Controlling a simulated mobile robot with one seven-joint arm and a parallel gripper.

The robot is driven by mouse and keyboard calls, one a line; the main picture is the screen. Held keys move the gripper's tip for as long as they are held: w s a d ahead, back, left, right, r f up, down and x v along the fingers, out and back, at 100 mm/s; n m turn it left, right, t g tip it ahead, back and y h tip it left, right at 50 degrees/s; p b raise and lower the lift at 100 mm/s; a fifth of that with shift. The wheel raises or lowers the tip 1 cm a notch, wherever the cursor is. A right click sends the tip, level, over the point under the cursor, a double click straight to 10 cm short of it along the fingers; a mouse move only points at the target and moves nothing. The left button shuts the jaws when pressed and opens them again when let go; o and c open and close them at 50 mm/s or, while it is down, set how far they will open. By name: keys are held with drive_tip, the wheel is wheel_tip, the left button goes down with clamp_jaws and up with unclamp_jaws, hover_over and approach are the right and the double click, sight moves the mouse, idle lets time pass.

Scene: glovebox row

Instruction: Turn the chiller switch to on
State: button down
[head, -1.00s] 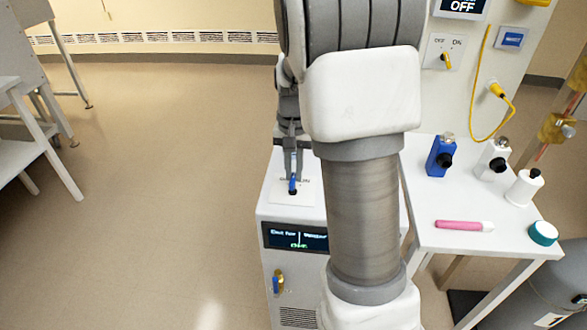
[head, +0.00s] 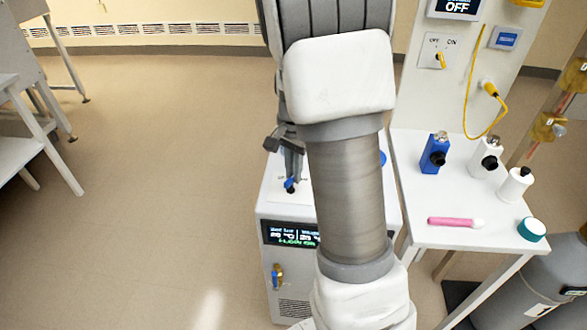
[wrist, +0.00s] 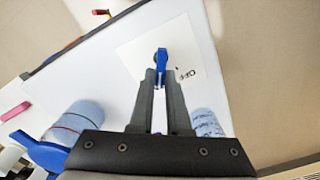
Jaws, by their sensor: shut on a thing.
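The chiller is a white box (head: 268,262) low in the middle of the head view, partly behind my arm. Its front display (head: 290,234) is lit with white text and a green line, too small to read surely. The chiller switch is a blue lever (head: 290,186) on a white plate on its top; it also shows in the wrist view (wrist: 162,58). The word OFF is printed on the plate (wrist: 135,52) beside the lever; no ON mark is visible. My gripper (wrist: 160,77) is shut on the lever, a finger on each side. In the head view my gripper (head: 292,168) points down at it.
A white side table (head: 408,210) at right holds a blue bottle (head: 433,155), white bottles, a pink marker (head: 456,222) and a teal-rimmed lid (head: 532,230). A wall panel behind has another OFF/ON switch (head: 440,60).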

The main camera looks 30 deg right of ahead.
drive_tip(key=c, duration=0.9)
unclamp_jaws()
wheel_tip(320, 180, up, 18)
drive_tip(key=p, duration=0.3)
drive_tip(key=shift+f, duration=0.25)
drive_tip(key=s+a+r+n+t+p, duration=0.1)
drive_tip(key=s+a+r+n+t, duration=0.1)
drive_tip(key=s+a+n, duration=0.2)
drive_tip(key=s+a+r+n+t+p, duration=0.1)
drive_tip(key=s+a+n, duration=0.3)
drive_tip(key=s, duration=0.4)
drive_tip(key=s+a+r+n+t+p, duration=0.2)
drive_tip(key=s+a+r+n, duration=0.1)
drive_tip(key=s, duration=0.4)
drive_tip(key=shift+a+r+n+t, duration=0.15)
drive_tip(key=shift+a+r+n, duration=0.05)
drive_tip(key=shift+a+n, duration=0.3)
drive_tip(key=shift+a+r+n+t, duration=0.15)
drive_tip(key=shift+a+r+n, duration=0.05)
drive_tip(key=shift+a+n, duration=0.25)
